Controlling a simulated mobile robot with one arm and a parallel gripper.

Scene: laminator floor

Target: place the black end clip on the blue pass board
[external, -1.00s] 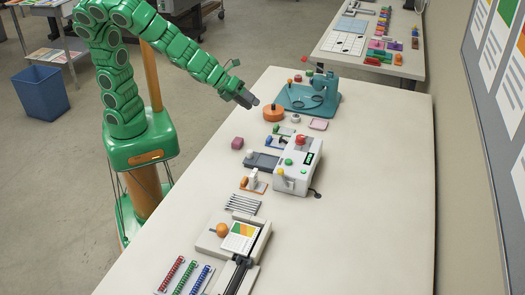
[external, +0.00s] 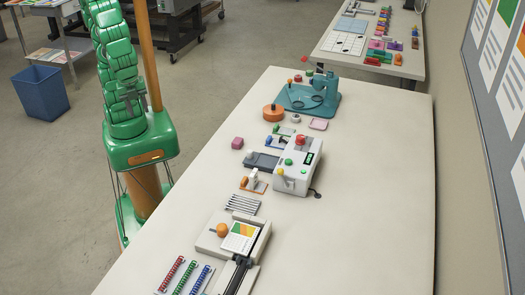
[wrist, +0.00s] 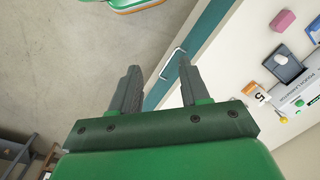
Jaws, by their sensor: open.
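My gripper (wrist: 158,64) is open and empty in the wrist view, its two dark fingers apart over the floor and the table's side. A small board with a blue piece (external: 268,140) lies behind the laminator in the external view. It may be the blue pass board, but I cannot tell for sure. A dark bit sits near it, too small to identify. I cannot make out the black end clip with certainty in either view.
The white laminator (external: 297,166) with a red knob stands mid-table, its dark tray (external: 262,163) to the left. A pink block (external: 237,143), an orange round item (external: 273,113) and a teal press (external: 322,92) are beyond. The table's right side is clear.

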